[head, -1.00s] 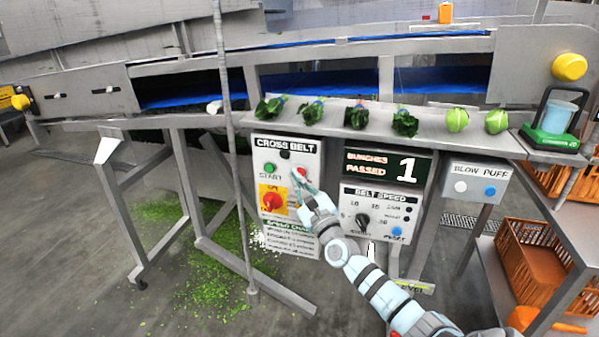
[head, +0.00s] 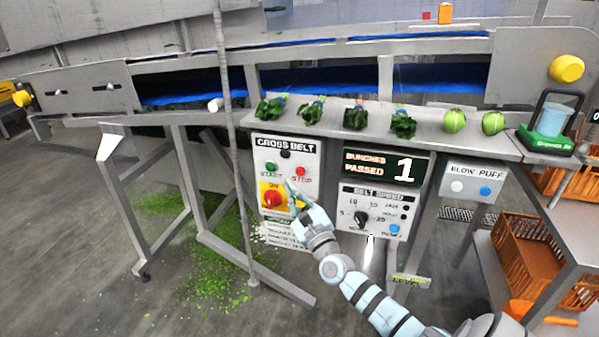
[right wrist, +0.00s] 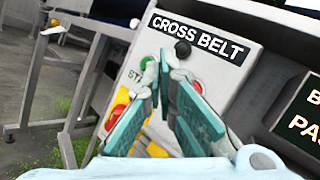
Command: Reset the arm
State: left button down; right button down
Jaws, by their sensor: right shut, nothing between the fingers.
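My right gripper (head: 291,188) is shut and empty in front of the cross belt panel (head: 312,153). In the head view its tip is beside the red rotary switch (head: 272,199), below the red stop button (head: 301,171) and green start button (head: 270,167). I cannot tell if it touches the panel. In the right wrist view the gripper fingers (right wrist: 163,75) point up at the panel, with the green start button (right wrist: 147,62) partly behind them and the red switch (right wrist: 118,108) left of them. My left gripper is not in view.
A steel ledge (head: 430,132) above the panels holds several green bunches (head: 355,117) and two round green heads (head: 454,121). A belt speed panel (head: 380,212) and blow puff box (head: 476,183) are to the right. A thin pole (head: 237,200) stands left of the panel.

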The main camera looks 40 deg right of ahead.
dwell(0.5)
jog(key=s+a+f+n+g+y+p, duration=0.1)
jog(key=s+f+n+g, duration=0.2)
jog(key=f+n, duration=0.6)
jog(key=s+f+n+g+y, duration=0.1)
jog(key=s+f+n+g, duration=0.2)
jog(key=f+n, duration=0.6)
jog(key=s+a+f+n+g+p, duration=0.1)
jog(key=s+f+n+g, duration=0.35)
jog(key=f, duration=0.85)
jog(key=s+a+f+n+g+p, duration=0.1)
jog(key=s+a+f+n+g, duration=0.2)
jog(key=s+f+n, duration=0.55)
jog(key=s+a+f+n+g+p, duration=0.1)
jog(key=s+a+f+g+p, duration=0.15)
jog(key=s+f, duration=0.7)
jog(key=s+a+g, duration=0.2)
jog(key=s+a, duration=0.1)
jog(key=s, duration=0.7)
jog(key=s+a+n+g+y, duration=0.1)
jog(key=s+a, duration=0.2)
jog(key=s, duration=0.7)
jog(key=shift+a+r+g+y+p, duration=0.25)
jog(key=shift+r+g+y+p, duration=0.05)
jog(key=shift+r+g+p, duration=0.1)
